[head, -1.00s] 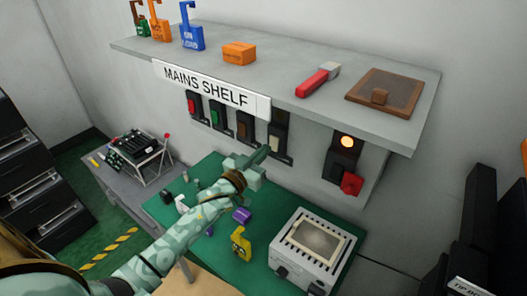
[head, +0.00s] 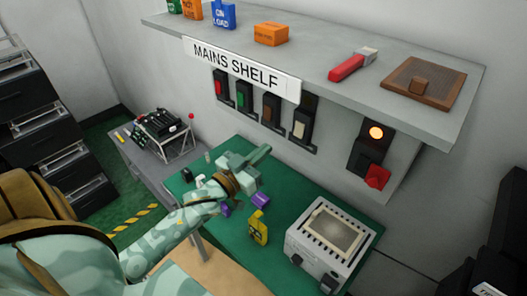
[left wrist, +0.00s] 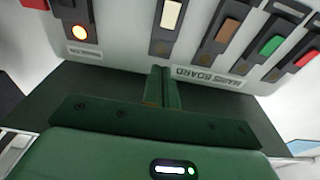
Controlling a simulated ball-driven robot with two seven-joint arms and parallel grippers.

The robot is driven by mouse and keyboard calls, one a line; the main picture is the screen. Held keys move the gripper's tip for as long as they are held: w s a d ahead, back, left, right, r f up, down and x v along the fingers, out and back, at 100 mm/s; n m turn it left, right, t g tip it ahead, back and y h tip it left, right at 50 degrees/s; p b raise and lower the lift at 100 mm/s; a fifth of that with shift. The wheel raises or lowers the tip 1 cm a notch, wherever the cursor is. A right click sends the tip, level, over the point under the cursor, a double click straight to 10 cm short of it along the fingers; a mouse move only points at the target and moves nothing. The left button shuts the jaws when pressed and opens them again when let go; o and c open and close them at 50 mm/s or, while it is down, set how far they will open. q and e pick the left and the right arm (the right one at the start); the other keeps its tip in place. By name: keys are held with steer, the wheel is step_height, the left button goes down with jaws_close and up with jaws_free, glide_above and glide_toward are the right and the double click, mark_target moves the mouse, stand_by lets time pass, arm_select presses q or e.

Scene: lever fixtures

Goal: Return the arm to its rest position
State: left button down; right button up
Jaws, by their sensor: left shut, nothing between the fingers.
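My left arm comes in from the left in the head view. Its gripper (head: 262,154) is over the green bench mat, in front of and below the row of lever switches, touching none of them. In the left wrist view the fingers (left wrist: 158,84) are together with nothing between them, pointing toward the board. On the mains board (left wrist: 215,78) are a red lever (head: 219,87), a green lever (head: 240,98), a brown lever (head: 268,106) and a cream lever (head: 299,129). A lit orange lamp (head: 376,133) sits above a red knob (head: 377,176). My right gripper is out of view.
The shelf (head: 330,100) overhangs the levers, carrying tags, an orange block (head: 271,33), a red-handled tool (head: 352,64) and a brown framed panel (head: 424,83). A white device (head: 327,246), a yellow padlock (head: 258,227) and purple pieces (head: 260,200) lie on the mat (head: 290,192).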

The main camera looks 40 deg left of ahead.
arm_select(q)
steer(key=shift+s, duration=0.15)
steer(key=s+f+m+g+y, duration=0.35)
steer(key=s+g, duration=0.25)
steer(key=s, duration=0.3)
steer(key=s+f+m+g+y, duration=0.2)
steer(key=s+f+g+y, duration=0.3)
steer(key=s, duration=0.5)
steer(key=s+d+f+g+h+b, duration=0.1)
steer(key=d+f+g+h+b, duration=0.35)
steer(key=f, duration=1.45)
steer(key=s+d+f+t+b, duration=0.15)
steer(key=f+b, duration=0.55)
steer(key=f, duration=1.1)
steer(key=s+f+n+g+b, duration=0.2)
steer(key=s+f+b, duration=0.3)
steer(key=s+f, duration=0.5)
steer(key=s+f+n+g+h+b, duration=0.1)
steer(key=s+f+b, duration=0.4)
steer(key=s+f, duration=0.6)
step_height(320, 180, down, 6)
steer(key=shift+a+f+n+g, duration=0.1)
steer(key=shift+a+n+g, duration=0.25)
steer(key=shift+g, duration=0.25)
